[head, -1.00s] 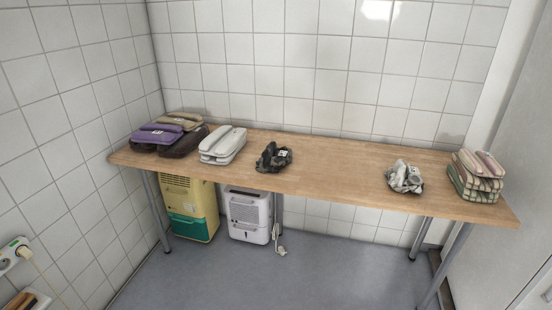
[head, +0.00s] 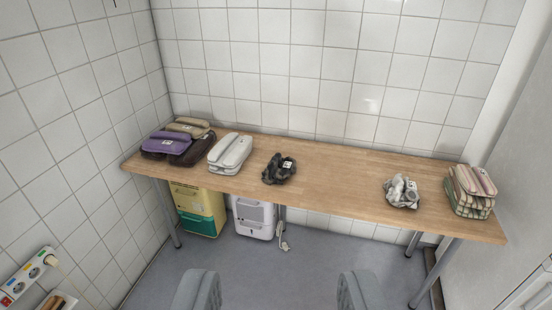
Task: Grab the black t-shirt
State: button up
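A crumpled black cloth bundle (head: 279,169), which looks like the black t-shirt, lies on the wooden table (head: 330,187) near its middle. It has a small white tag with a dark mark on top. My gripper (head: 277,292) shows at the bottom edge, with two grey fingers wide apart and nothing between them. It is in front of the table and well short of the black bundle. The lower parts of the fingers are cut off by the picture edge.
Folded purple, brown and tan cloths (head: 178,143) and a white folded stack (head: 230,153) sit left of the bundle. A crumpled grey-white cloth (head: 402,191) and a checked stack (head: 471,190) sit right. Yellow-green (head: 198,208) and white (head: 253,216) appliances stand below. Power strip (head: 28,273) at left.

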aim_at(278, 169)
jog(key=z, duration=0.05)
jog(key=i, duration=2.2)
jog(key=u, duration=0.15)
